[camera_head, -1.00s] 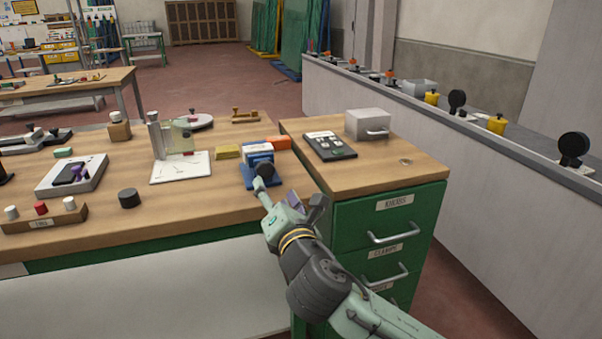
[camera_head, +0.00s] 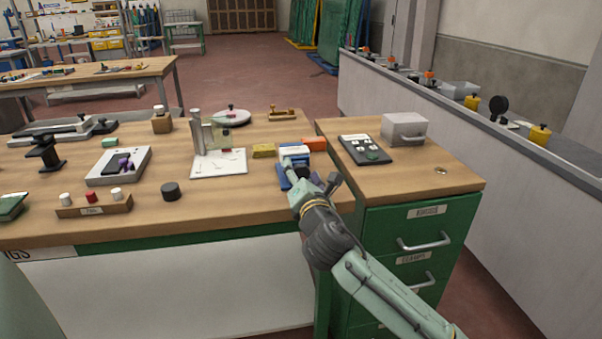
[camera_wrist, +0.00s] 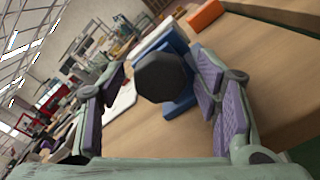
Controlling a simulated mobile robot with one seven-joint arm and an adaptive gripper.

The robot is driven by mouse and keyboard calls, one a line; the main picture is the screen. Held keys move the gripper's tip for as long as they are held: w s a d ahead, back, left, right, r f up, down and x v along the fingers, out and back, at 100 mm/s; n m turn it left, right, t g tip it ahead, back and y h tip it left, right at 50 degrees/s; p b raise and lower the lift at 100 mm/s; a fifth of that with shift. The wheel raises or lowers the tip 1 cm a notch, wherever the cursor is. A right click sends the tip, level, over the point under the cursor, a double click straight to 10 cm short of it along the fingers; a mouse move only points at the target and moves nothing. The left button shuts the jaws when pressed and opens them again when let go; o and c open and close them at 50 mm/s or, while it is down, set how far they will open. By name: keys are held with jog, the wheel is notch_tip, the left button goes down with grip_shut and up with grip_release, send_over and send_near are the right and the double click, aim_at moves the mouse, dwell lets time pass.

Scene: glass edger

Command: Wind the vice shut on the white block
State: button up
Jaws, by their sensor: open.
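The blue vice (camera_head: 282,178) stands near the right end of the long bench, and its body (camera_wrist: 184,104) also shows in the wrist view. Its black faceted knob (camera_wrist: 164,77) faces my wrist camera and hides much of the vice. The white block (camera_head: 294,151) shows small at the top of the vice in the head view; I cannot tell how tightly the jaws sit against it. My gripper (camera_wrist: 160,76) is open, with a purple-padded finger on either side of the knob in the picture. I see no clear contact. In the head view my gripper (camera_head: 299,176) covers the knob.
An orange block (camera_head: 315,144) and a yellow block (camera_head: 263,150) lie close by the vice. A clear-plated stand (camera_head: 197,135) is to the left. The green drawer cabinet (camera_head: 380,222) adjoins on the right, with a keypad (camera_head: 366,149) and grey box (camera_head: 404,129) on top.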

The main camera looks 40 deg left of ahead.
jog(key=shift+c, duration=0.4)
jog(key=c, duration=1.1)
jog(key=shift+o, duration=0.2)
jog(key=shift+m, duration=0.3)
